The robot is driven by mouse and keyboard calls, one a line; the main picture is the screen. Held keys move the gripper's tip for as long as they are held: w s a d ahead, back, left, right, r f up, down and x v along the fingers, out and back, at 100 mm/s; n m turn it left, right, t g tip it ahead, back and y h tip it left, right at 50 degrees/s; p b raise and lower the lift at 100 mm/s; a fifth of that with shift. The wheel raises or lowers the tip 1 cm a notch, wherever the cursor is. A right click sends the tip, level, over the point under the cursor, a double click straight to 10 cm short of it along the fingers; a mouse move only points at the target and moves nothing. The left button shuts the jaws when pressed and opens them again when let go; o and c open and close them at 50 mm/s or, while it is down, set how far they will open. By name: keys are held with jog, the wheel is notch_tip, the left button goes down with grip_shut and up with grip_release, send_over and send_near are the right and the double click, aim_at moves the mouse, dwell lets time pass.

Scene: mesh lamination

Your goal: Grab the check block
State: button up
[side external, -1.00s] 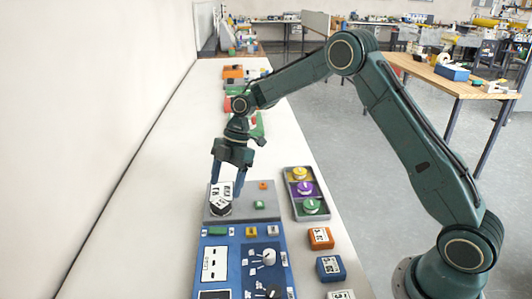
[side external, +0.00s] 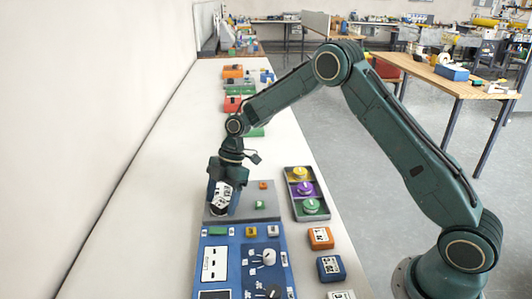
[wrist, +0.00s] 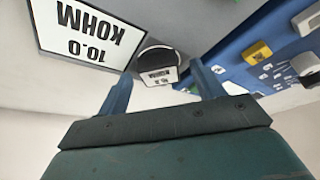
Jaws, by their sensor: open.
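The check block looks to be the dark round-topped piece (wrist: 155,58) with a small white label reading "10.0 KOHM". In the side view, its dark part (side external: 218,211) stands on the left of the grey plate (side external: 262,213), partly hidden by my gripper. A larger white "10.0 KOHM" panel (wrist: 85,30) shows beside it in the wrist view. My gripper (wrist: 160,72) is open, with one finger on either side of the block's label in the wrist view. In the side view my gripper (side external: 222,203) is low over the block; contact cannot be told.
A blue panel (side external: 213,285) with knobs lies in front of the grey plate. Small orange (side external: 263,185) and green (side external: 259,204) pieces sit on the plate. A tray (side external: 294,208) of yellow, purple and green discs stands to the right. The bench to the left is clear.

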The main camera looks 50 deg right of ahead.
aim_at(222, 202)
jog(key=shift+c, duration=0.2)
jog(key=c, duration=1.1)
jog(key=shift+r, duration=0.1)
jog(key=shift+c, duration=0.2)
notch_tip(222, 202, up, 20)
dwell(0.5)
